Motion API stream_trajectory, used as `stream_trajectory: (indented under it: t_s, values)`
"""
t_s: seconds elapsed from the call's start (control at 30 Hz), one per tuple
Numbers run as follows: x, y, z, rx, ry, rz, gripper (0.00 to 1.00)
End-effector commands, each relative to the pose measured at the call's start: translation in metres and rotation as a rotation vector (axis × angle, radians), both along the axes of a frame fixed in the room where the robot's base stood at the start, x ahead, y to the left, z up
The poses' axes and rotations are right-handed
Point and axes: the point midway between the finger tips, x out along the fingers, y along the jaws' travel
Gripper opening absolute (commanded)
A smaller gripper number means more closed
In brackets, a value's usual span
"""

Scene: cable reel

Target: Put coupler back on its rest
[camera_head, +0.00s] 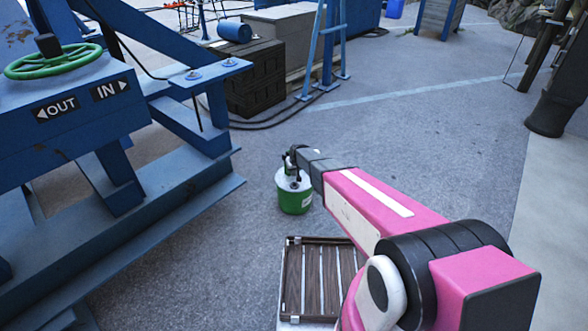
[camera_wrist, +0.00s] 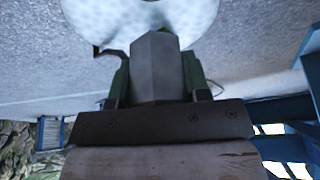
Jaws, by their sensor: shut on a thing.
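My gripper (camera_head: 295,160) is at the end of my pink arm, above the floor in the middle of the head view. Directly below it is a green drum-shaped thing with a white top (camera_head: 293,198), which I take to be the coupler. Its pale, speckled round face also shows in the wrist view (camera_wrist: 105,18). There, a grey faceted piece lies between the gripper's two sides, close against that face. The gripper is shut, but the exact grip point is hidden. I cannot tell whether the coupler touches the floor. No rest can be told for certain.
A blue steel frame with a green handwheel (camera_head: 55,60) and OUT and IN signs fills the left. A blue bracket with two bolts (camera_head: 210,74) juts from it. A dark crate (camera_head: 255,85) bears a blue cylinder (camera_head: 234,31).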

Motion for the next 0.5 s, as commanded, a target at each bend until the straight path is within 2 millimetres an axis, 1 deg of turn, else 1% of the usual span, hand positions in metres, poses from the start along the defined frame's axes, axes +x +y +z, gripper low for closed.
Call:
stream_trajectory:
  t_s: [0.5]
  values:
    - [0.001,0.0,-0.034,0.0,0.001,0.0,0.12]
